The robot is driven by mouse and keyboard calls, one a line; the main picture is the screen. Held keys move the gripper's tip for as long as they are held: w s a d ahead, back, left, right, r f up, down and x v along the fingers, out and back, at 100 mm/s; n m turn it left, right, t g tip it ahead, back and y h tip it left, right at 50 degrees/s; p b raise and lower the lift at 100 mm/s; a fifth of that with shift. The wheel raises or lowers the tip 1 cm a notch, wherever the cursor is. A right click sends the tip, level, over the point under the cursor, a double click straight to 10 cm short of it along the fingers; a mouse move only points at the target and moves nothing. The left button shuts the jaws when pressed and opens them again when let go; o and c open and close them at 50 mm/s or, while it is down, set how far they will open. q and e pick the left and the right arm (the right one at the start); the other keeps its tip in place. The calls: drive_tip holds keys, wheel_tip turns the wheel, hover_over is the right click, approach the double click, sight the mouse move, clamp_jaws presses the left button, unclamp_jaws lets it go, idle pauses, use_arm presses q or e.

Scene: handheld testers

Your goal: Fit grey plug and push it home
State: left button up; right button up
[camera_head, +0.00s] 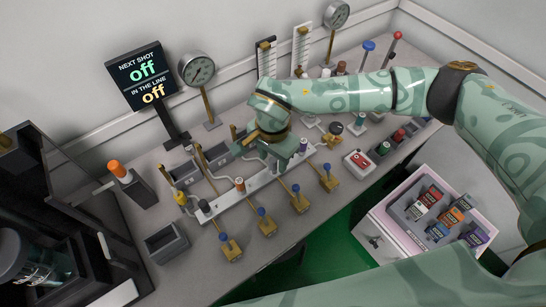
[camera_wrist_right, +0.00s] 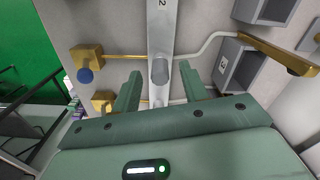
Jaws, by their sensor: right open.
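The grey plug (camera_wrist_right: 159,72) stands on the long white rail (camera_wrist_right: 160,30), seen nearly end-on in the right wrist view. My right gripper (camera_wrist_right: 158,84) is open, its two green fingers on either side of the plug with a gap on each side. In the head view my right gripper (camera_head: 278,164) is low over the middle of the rail (camera_head: 222,203) and hides what is between its fingers. Whether the plug is seated cannot be told. My left gripper is not in view.
A dark plug (camera_head: 204,206), a brown plug (camera_head: 240,184) and a purple plug (camera_head: 303,145) stand along the rail. Several brass blocks with blue knobs (camera_head: 295,188) line its front. Grey bins (camera_head: 167,242) and a red button box (camera_head: 359,162) are nearby. A sign (camera_head: 142,76) reads "off" twice.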

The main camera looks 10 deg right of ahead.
wheel_tip(320, 180, up, 16)
drive_tip(key=p, duration=0.3)
drive_tip(key=shift+f, duration=0.25)
